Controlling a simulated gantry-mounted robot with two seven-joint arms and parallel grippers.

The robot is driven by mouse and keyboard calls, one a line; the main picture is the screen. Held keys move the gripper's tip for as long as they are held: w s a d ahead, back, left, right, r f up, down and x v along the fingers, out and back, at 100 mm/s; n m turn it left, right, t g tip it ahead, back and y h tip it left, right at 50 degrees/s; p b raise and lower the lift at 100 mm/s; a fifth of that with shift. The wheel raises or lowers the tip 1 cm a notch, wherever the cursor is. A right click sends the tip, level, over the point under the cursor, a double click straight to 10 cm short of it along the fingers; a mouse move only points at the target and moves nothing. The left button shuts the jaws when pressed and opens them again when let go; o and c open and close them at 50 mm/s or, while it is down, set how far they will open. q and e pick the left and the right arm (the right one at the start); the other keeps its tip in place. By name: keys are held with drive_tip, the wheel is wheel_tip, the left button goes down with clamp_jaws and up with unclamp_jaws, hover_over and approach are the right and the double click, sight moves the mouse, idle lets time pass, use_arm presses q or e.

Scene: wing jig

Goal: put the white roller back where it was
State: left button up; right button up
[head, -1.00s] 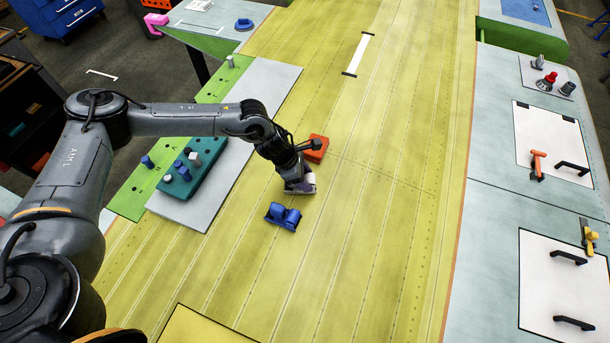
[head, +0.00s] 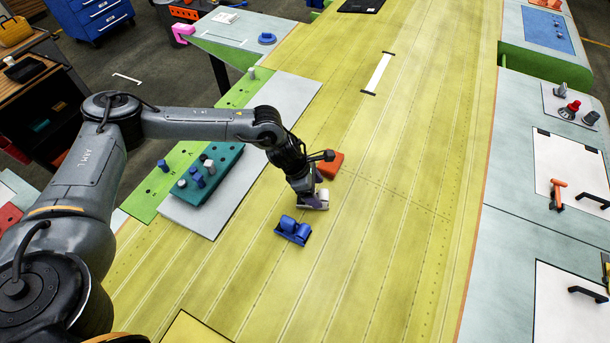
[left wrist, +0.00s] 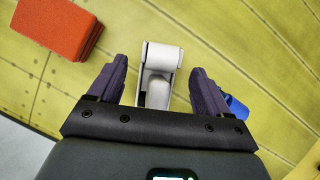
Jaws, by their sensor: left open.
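The white roller (left wrist: 160,58) lies on the yellow-green wing panel, with its pale grey frame between the purple fingers of my left gripper (left wrist: 158,88) in the left wrist view. The fingers are open, with a gap on each side of the roller. In the head view the white roller (head: 318,202) shows beside my left gripper (head: 311,200), low at the panel, partly hidden by it. My right gripper does not show.
An orange-red block (head: 331,164) lies just behind my left gripper. A blue roller-like object (head: 293,231) lies in front of it. A teal pegged block (head: 205,178) stands on a grey plate to the left. The panel to the right is clear.

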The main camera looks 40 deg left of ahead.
use_arm(q)
drive_tip(key=b+v, duration=0.2)
drive_tip(key=v, duration=0.6)
drive_tip(key=shift+s+a+r, duration=0.1)
drive_tip(key=shift+r, duration=0.1)
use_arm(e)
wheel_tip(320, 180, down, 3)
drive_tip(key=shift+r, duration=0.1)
use_arm(q)
drive_tip(key=shift+b+v, duration=0.35)
drive_tip(key=shift+v, duration=0.5)
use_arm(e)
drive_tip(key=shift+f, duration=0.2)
